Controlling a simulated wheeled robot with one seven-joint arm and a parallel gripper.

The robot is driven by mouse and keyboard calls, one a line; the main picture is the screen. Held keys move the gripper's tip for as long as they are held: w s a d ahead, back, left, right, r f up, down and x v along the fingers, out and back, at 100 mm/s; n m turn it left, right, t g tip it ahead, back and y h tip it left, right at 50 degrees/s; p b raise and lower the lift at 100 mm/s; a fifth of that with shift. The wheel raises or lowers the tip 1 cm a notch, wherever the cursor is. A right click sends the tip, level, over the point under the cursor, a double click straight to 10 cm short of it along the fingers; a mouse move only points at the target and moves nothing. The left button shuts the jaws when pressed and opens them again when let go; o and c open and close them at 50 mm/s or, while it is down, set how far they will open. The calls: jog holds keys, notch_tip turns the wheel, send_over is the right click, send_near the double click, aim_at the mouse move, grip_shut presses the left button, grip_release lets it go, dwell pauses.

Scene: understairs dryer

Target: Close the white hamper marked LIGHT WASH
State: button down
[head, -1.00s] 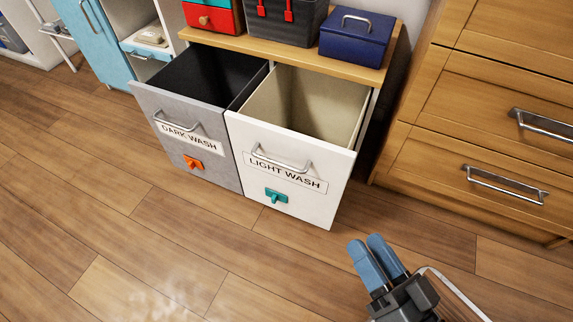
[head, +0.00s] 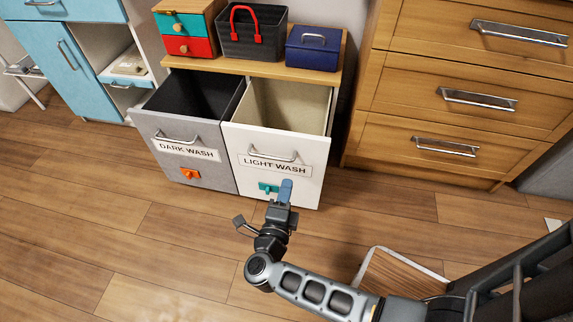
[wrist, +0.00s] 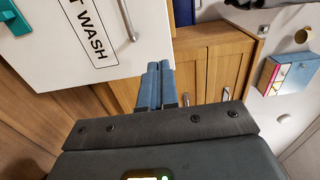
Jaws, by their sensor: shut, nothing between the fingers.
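The white hamper marked LIGHT WASH (head: 301,188) is pulled open, its beige inside showing from above. Its front has a metal bar handle (head: 273,158) and a teal latch-like piece (head: 267,188) low down. My gripper (head: 286,184) is shut and empty, with blue fingertips in front of the lower part of the white front in the head view. In the wrist view the fingertips (wrist: 159,66) lie beside the edge of the white front (wrist: 148,20); I cannot tell whether they touch it. The fingers hide a little of the front.
A grey DARK WASH hamper (head: 215,173) stands open directly left. A crate (head: 262,45), a blue box (head: 313,55) and small drawers (head: 187,22) sit on the wooden top. A wooden drawer unit (head: 440,120) stands right.

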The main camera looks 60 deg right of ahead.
aim_at(298, 142)
jog(key=b+x, duration=0.2)
jog(key=x, duration=1.1)
jog(key=shift+d, duration=0.3)
jog(key=shift+w+d, duration=0.25)
jog(key=shift+d, duration=0.25)
jog(key=b+x, duration=0.7)
jog(key=x, duration=1.7)
jog(key=shift+d, duration=0.25)
